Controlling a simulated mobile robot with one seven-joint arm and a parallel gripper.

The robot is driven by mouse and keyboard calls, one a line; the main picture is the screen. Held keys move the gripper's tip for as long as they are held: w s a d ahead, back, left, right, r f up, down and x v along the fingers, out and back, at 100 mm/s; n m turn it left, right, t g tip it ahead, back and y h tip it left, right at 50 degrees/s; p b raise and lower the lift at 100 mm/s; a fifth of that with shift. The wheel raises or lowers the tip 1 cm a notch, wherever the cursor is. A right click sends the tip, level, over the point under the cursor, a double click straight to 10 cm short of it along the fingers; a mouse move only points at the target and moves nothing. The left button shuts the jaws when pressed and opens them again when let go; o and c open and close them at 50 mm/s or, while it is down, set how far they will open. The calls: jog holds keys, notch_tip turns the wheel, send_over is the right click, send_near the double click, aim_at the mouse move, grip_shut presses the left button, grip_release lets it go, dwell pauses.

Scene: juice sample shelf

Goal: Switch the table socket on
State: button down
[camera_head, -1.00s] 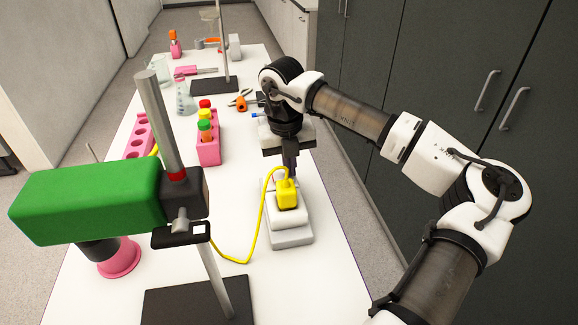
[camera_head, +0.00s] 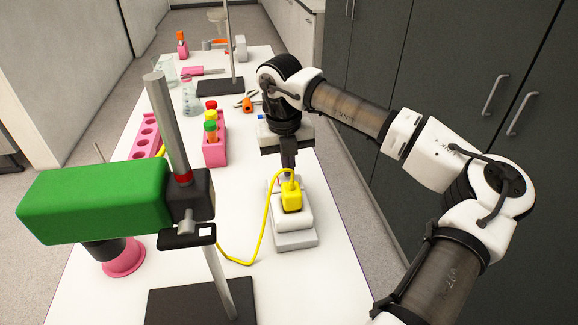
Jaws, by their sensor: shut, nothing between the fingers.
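The table socket is a pale grey block (camera_head: 295,240) on the white table, right of the middle. A yellow plug (camera_head: 291,197) sits in its top, with a yellow cord running left from it. My gripper (camera_head: 288,168) is shut and points down just behind the plug, over the far end of the socket. The plug and my gripper hide that end. I cannot make out a switch, nor tell whether the fingertips touch the socket.
A green device (camera_head: 95,203) on a stand with a dark base (camera_head: 190,305) fills the left front. A pink rack with capped tubes (camera_head: 214,152), pliers (camera_head: 246,101) and another stand (camera_head: 219,87) are farther back. The table (camera_head: 310,290) is bare in front of the socket.

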aim_at(297, 178)
notch_tip(297, 178, up, 13)
jog(key=d+b, duration=0.1)
jog(key=shift+w+d+b, duration=0.15)
jog(key=shift+d+b, duration=0.2)
jog(key=shift+d, duration=0.05)
jog(key=shift+r, duration=0.1)
